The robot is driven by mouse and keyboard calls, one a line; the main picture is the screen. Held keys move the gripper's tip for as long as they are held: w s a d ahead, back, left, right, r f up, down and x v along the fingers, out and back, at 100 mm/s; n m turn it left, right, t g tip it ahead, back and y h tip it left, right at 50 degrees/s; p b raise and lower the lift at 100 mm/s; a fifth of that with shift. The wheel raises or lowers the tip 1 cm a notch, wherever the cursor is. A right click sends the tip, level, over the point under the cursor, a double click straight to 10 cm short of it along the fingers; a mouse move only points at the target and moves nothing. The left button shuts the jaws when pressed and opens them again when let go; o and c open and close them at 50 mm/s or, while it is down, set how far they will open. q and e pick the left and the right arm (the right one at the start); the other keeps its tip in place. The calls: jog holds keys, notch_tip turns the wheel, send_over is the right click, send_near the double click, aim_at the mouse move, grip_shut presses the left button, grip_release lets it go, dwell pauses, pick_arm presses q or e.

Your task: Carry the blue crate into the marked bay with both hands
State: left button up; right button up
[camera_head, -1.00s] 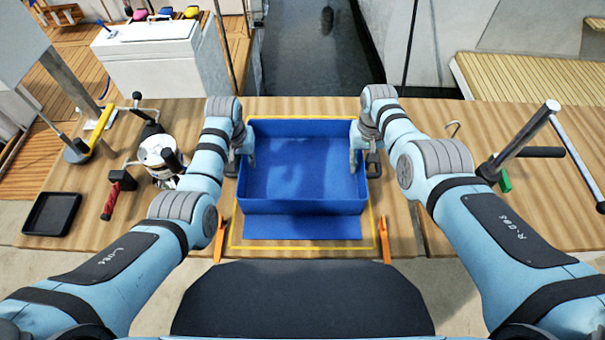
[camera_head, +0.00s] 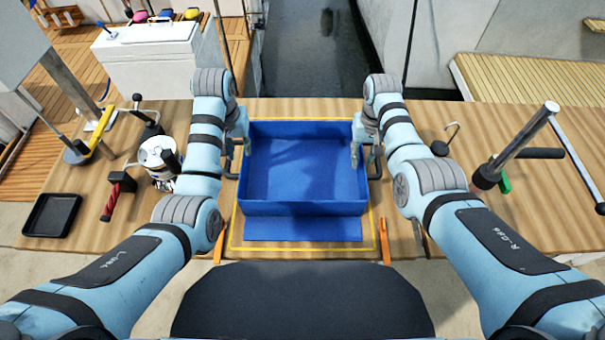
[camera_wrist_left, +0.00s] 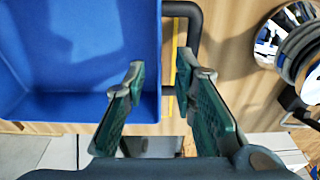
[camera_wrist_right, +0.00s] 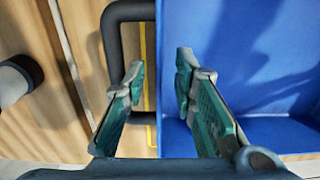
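The blue crate (camera_head: 303,209) sits upright and empty inside the yellow outline of the marked bay (camera_head: 305,249), towards its back. A flat blue patch (camera_head: 303,229) shows in front of the crate. Dark handles stick out from its left (camera_wrist_left: 196,25) and right (camera_wrist_right: 112,30) sides. My left gripper (camera_head: 241,140) is at the left wall; in its wrist view the fingers (camera_wrist_left: 161,78) are apart, with the crate's side edge and handle between or below them. My right gripper (camera_head: 357,146) is at the right wall, fingers (camera_wrist_right: 160,68) also apart. Contact cannot be told.
A shiny winch (camera_head: 158,158), a red-handled tool (camera_head: 115,190) and a black tray (camera_head: 51,214) are on the left of the wooden table (camera_head: 430,238). A metal post with a black handle (camera_head: 515,150) stands at right. Orange pieces (camera_head: 386,248) lie near the bay's front corners.

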notch_tip(320, 180, up, 9)
pick_arm(q)
jog(key=shift+s+f, duration=0.1)
pick_arm(e)
jog(key=shift+a, duration=0.1)
dwell(0.4)
